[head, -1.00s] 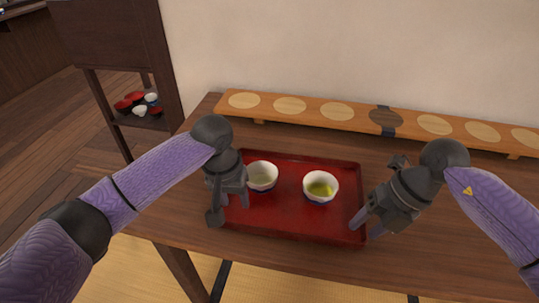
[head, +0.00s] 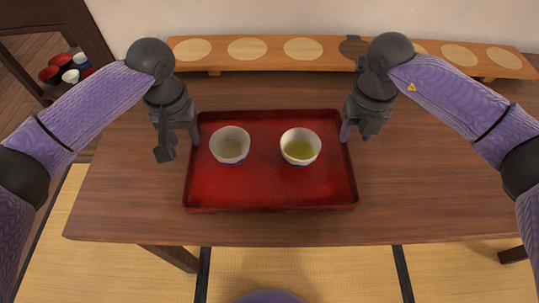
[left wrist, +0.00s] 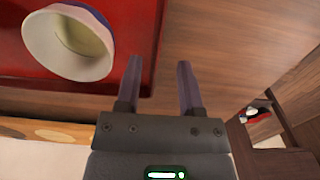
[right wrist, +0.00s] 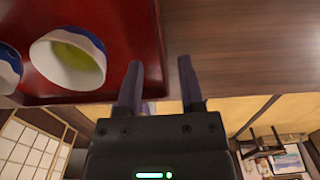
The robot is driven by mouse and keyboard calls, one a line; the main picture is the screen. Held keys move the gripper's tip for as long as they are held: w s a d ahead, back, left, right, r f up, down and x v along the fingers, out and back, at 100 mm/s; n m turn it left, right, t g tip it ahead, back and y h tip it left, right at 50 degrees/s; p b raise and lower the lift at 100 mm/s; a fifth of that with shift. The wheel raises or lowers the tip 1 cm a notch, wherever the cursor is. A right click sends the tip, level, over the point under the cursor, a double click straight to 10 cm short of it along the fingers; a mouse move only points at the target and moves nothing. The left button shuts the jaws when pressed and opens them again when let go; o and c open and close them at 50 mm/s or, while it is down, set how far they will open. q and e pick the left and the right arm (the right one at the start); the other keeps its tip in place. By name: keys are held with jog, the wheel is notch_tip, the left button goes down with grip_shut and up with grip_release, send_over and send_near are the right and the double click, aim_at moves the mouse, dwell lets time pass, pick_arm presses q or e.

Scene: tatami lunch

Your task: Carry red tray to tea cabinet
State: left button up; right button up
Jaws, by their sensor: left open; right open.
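The red tray (head: 270,191) lies flat on the wooden table. A white cup (head: 229,145) stands on its left half and a cup of green tea (head: 301,147) right of centre. My left gripper (head: 179,146) is open at the tray's left side; in the left wrist view its fingers (left wrist: 158,88) lie either side of the tray's edge. My right gripper (head: 356,134) is open at the right side; in the right wrist view its fingers (right wrist: 160,88) also lie either side of the edge. Contact with the rim cannot be told. The dark tea cabinet (head: 90,30) stands at upper left.
Several red and white bowls (head: 65,68) sit on the cabinet's shelf. A long wooden board (head: 270,58) with pale round discs runs along the table's back by the wall. The table (head: 440,190) is bare right of the tray.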

aim_at(348, 150)
pick_arm(q)
notch_tip(348, 150, down, 5)
jog(key=shift+f, duration=0.2)
pick_arm(e)
notch_tip(348, 150, down, 6)
jog(key=shift+r, duration=0.25)
pick_arm(q)
grip_shut()
pick_arm(e)
grip_shut()
pick_arm(q)
jog(key=shift+r, duration=0.1)
pick_arm(e)
jog(key=shift+r, duration=0.1)
dwell(0.5)
